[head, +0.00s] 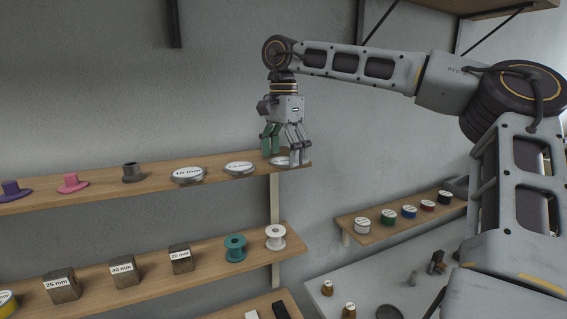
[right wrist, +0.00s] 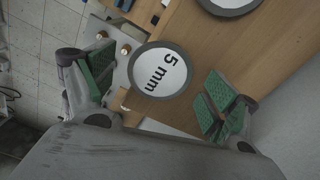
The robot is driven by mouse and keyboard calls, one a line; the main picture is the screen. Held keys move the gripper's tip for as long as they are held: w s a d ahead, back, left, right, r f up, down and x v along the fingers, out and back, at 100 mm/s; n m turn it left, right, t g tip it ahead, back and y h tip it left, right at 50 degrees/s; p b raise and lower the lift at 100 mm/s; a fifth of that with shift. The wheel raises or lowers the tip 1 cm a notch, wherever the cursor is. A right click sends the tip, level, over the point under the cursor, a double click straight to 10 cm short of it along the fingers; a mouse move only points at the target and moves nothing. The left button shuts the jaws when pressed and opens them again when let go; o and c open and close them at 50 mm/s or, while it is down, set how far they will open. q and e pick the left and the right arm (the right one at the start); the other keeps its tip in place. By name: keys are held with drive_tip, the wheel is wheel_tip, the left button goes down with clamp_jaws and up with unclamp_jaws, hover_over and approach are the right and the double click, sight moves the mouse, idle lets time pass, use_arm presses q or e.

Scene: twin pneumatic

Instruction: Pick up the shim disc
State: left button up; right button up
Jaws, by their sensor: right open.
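Several flat, round shim discs with grey rims and white labelled faces lie on the upper wooden shelf. The one marked 5 mm (right wrist: 160,72) lies near the shelf's right end, below my right gripper (head: 284,155); in the head view this disc (head: 281,161) is partly hidden by the fingers. In the right wrist view my right gripper (right wrist: 158,92) is open, with green pads on either side of the disc and visible gaps between. It holds nothing. A disc marked 10 mm (head: 188,175) and another disc (head: 239,168) lie to the left. My left gripper is not in view.
Pink (head: 72,183), purple (head: 14,190) and grey (head: 131,173) flanged pieces stand farther left on the upper shelf (head: 215,177). The lower shelf holds labelled blocks (head: 124,272) and spools (head: 235,248). Small coloured-sided cans (head: 388,217) stand on a right-hand shelf.

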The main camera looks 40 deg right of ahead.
drive_tip(key=shift+c, duration=0.4)
drive_tip(key=c, duration=1)
